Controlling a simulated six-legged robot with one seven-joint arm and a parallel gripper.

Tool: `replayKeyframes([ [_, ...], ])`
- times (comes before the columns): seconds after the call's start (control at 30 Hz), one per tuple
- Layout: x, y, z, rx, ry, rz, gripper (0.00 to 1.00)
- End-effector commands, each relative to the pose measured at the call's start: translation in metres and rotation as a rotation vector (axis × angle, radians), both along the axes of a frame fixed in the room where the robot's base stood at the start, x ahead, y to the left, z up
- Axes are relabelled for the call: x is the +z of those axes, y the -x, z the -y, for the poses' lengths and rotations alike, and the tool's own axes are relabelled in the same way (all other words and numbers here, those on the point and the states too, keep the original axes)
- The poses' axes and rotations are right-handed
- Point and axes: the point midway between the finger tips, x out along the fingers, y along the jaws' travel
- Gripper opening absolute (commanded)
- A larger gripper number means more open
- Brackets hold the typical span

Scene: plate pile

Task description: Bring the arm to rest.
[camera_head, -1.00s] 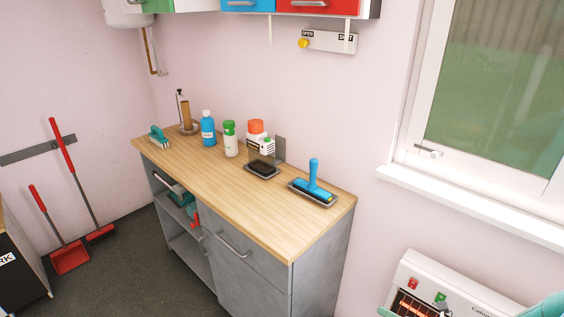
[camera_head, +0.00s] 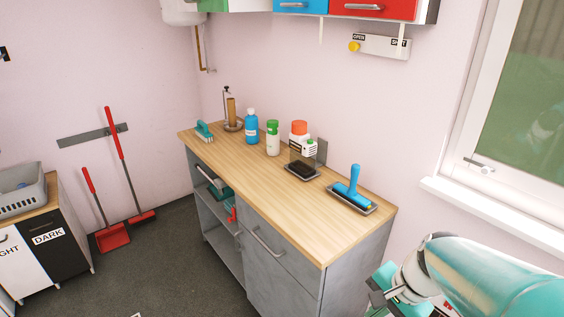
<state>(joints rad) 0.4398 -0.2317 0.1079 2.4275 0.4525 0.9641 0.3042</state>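My arm, teal and white, reaches in from the lower right corner of the head view. My gripper (camera_head: 384,286) is at its near end, in front of the right end of the wooden-topped counter (camera_head: 290,226) and apart from it. Its fingers are small and partly cut off by the lower edge of the picture, so I cannot tell whether they are open or shut. I see nothing clearly held in it.
The counter carries a blue roller brush (camera_head: 352,187), a dark sponge in a tray (camera_head: 302,171), several bottles and a teal brush (camera_head: 203,131). A grey basket (camera_head: 22,196) sits on a cabinet at left. A red dustpan (camera_head: 112,237) stands by the wall. The window sill (camera_head: 490,213) is at right.

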Motion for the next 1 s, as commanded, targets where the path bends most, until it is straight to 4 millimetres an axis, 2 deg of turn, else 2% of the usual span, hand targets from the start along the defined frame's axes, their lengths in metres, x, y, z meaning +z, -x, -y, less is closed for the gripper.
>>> replayKeyframes([
  [0.03,0.013,0.004,-0.007,0.088,0.06,0.05,0.0],
  [0.3,0.073,0.029,-0.026,0.541,0.376,0.305,0.0],
  [0.5,0.103,0.042,-0.031,0.75,0.536,0.439,0.0],
  [0.63,0.108,0.045,-0.031,0.791,0.57,0.465,0.0],
  [1.0,0.109,0.045,-0.031,0.79,0.569,0.465,0.0],
])
